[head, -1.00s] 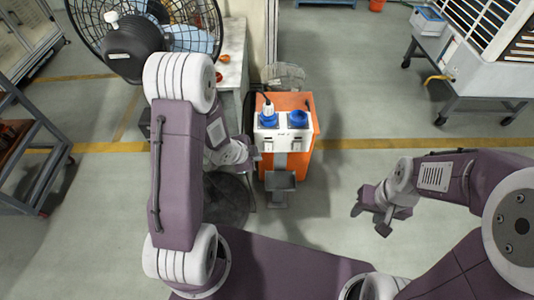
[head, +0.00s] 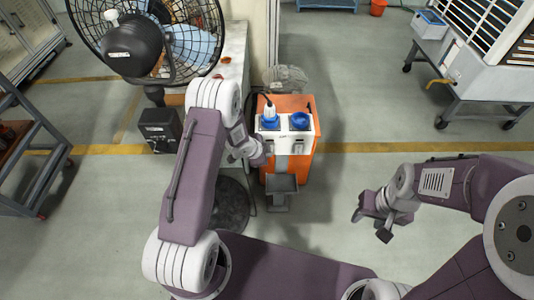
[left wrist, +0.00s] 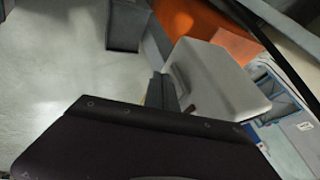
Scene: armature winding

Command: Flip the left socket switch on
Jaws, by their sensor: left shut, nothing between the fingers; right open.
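An orange box (head: 307,106) stands on the floor with a white panel (head: 284,135) on its sloped face. The panel carries a left blue socket (head: 269,124) with a white plug (head: 270,111) in it and a right blue socket (head: 300,120). The right switch (head: 298,148) shows below its socket. The left switch area is largely hidden behind my left gripper (head: 264,157), which is shut and empty at the panel's lower left. Contact cannot be told. In the left wrist view the panel (left wrist: 287,145) is partly visible. My right gripper (head: 372,219) is open and empty, well right of the box.
A grey pedal-like bracket (head: 282,184) sticks out below the panel. A small wire-guarded fan (head: 286,78) is behind the box. Floor right of the box is clear.

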